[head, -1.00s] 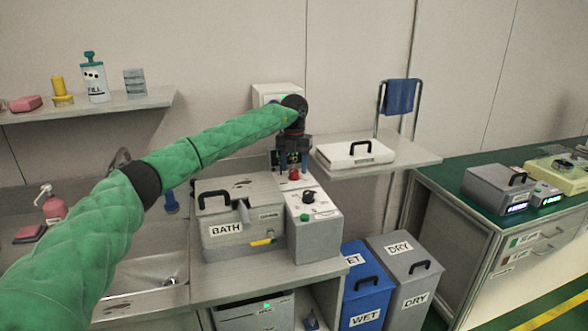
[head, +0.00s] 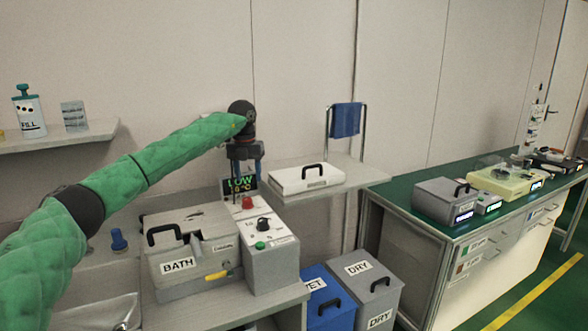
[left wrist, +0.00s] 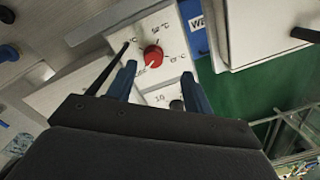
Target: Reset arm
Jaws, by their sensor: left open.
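My left arm in its green sleeve reaches in from the left in the head view. My left gripper (head: 247,180) points down above the back of the control box (head: 272,262) beside the bath. Its blue fingers are apart with nothing between them. In the left wrist view the open fingers (left wrist: 158,85) frame a red knob (left wrist: 153,56) on the white panel with temperature marks. In the head view the red knob (head: 247,202) sits just below the fingertips; I cannot tell whether they touch it. My right gripper is out of view.
The grey BATH unit (head: 190,262) with a black handle stands left of the control box. A display reading LOW (head: 240,184) is behind the gripper. A white lidded case (head: 306,179) lies on the shelf. Blue WET (head: 328,300) and grey DRY (head: 364,285) bins stand right.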

